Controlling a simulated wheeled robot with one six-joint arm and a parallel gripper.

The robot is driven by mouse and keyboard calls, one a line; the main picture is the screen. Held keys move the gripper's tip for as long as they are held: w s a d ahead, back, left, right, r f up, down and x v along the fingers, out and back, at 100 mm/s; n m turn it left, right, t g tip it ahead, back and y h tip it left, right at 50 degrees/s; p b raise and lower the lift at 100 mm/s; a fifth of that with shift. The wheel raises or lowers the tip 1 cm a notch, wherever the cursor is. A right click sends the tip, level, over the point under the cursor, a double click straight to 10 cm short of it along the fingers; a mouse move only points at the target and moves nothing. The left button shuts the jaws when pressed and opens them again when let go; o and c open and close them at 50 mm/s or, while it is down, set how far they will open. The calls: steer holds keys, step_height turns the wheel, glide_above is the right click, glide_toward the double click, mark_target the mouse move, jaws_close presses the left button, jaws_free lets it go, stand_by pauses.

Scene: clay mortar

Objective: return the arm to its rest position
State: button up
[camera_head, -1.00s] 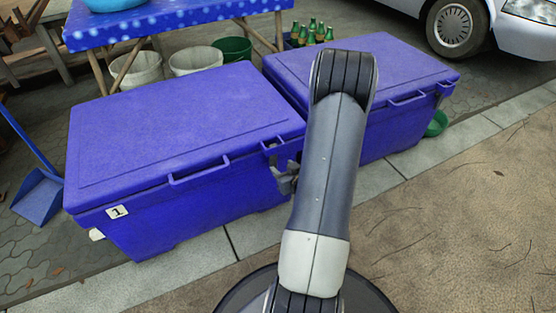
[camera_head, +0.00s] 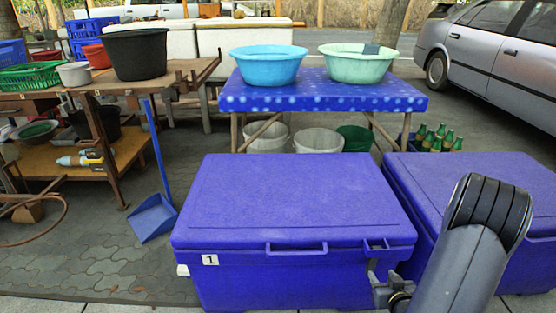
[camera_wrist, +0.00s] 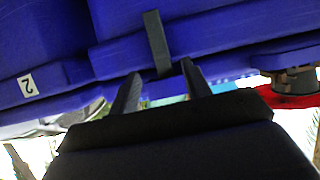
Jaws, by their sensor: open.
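My arm (camera_head: 475,245) rises at the lower right of the head view, in front of the two blue coolers. A grey part by my wrist shows at its left, near the right front corner of the cooler marked 1 (camera_head: 300,205). The fingers are hard to make out there. In the wrist view my gripper (camera_wrist: 160,85) is open, its two dark fingers apart with nothing clearly between them.
The second cooler (camera_head: 440,190) stands close at the right. Behind are a blue table (camera_head: 320,98) with two basins, green bottles (camera_head: 438,138) and a parked car (camera_head: 500,55). A blue dustpan (camera_head: 153,218) and a workbench (camera_head: 110,80) stand left.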

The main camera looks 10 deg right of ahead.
mark_target(373, 262)
steer(key=b+x, duration=0.2)
steer(key=x, duration=0.5)
steer(key=shift+w+d+f, duration=0.1)
steer(key=shift+w+f, duration=0.05)
steer(key=shift+w, duration=0.1)
